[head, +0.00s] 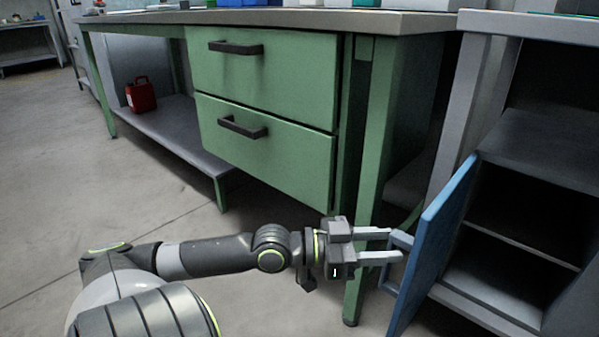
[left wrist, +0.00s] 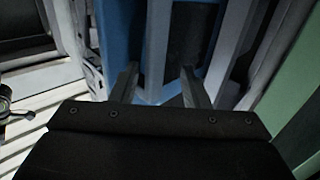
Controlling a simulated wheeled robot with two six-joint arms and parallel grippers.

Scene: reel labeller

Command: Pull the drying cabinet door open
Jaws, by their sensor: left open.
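The blue cabinet door (head: 436,235) stands ajar at the right of the head view, swung out from the grey cabinet (head: 498,303). Its grey-blue handle (head: 401,240) sticks out from the door's outer face towards my left gripper (head: 390,244). The gripper is open, with its two fingers level and pointing at the handle; the tips are at or very near it. I cannot tell whether they touch it. In the left wrist view the blue door (left wrist: 117,40) lies ahead of the open fingers (left wrist: 160,88). My right gripper is not in view.
A green workbench with two drawers (head: 265,75) stands behind my left arm, and its green leg (head: 362,250) is close behind the gripper. The cabinet's dark inside shows a shelf (head: 530,160). A red can (head: 141,96) stands on the bench's low shelf. The floor at left is clear.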

